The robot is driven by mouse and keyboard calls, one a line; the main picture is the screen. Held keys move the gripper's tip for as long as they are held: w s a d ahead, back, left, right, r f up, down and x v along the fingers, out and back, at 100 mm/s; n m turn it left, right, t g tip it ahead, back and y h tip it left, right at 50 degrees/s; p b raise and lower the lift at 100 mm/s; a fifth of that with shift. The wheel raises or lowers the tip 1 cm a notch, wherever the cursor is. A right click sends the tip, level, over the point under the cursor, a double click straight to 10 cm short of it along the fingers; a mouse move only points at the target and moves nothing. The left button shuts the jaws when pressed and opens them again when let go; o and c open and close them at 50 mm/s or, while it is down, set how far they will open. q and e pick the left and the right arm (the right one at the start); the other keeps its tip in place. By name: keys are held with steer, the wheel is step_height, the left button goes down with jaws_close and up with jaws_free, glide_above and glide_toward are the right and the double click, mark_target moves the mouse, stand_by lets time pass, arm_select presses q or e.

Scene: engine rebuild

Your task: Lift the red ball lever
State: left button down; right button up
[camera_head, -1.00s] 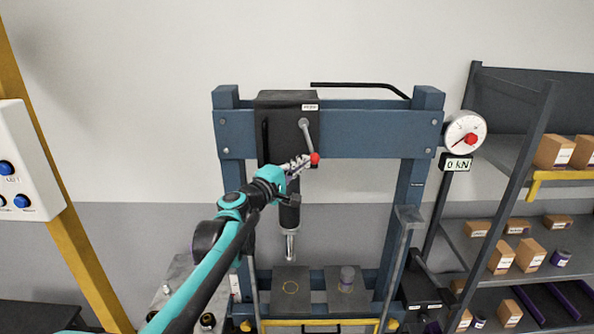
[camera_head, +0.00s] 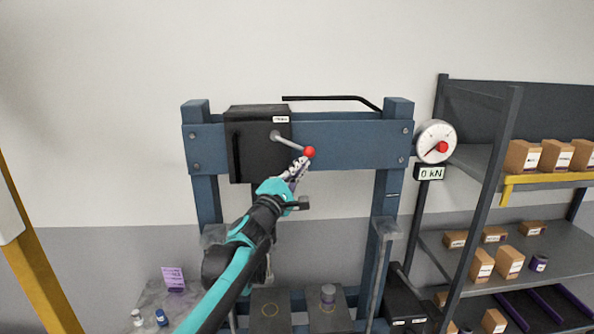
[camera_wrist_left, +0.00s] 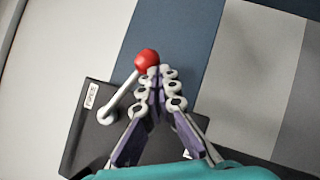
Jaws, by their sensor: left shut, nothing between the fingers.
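The red ball (camera_head: 310,152) is on the end of a grey lever (camera_head: 292,144) on the dark box (camera_head: 258,160) of the blue press. The lever points right and slightly down from its pivot. My left gripper (camera_head: 302,164) is shut and empty, with its fingertips just below the ball. In the left wrist view the ball (camera_wrist_left: 147,60) is at the tips of my left gripper (camera_wrist_left: 156,78). The fingers are beside or under it, not around it. They appear to touch it. My right gripper is not in view.
A force gauge (camera_head: 436,142) and a display reading 0 kN (camera_head: 429,173) are on the press's right side. A shelf with boxes (camera_head: 510,262) stands at the right. A black bar (camera_head: 330,98) runs above the press beam.

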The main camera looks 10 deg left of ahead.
arm_select(q)
steer(key=shift+w+d+r, duration=0.1)
steer(key=shift+d+r, duration=0.15)
stand_by(0.4)
steer(key=s+a+f+b, duration=0.3)
steer(key=s+f+b, duration=0.1)
steer(key=s+f, duration=0.4)
steer(key=shift+s, duration=1)
steer(key=shift+a, duration=0.1)
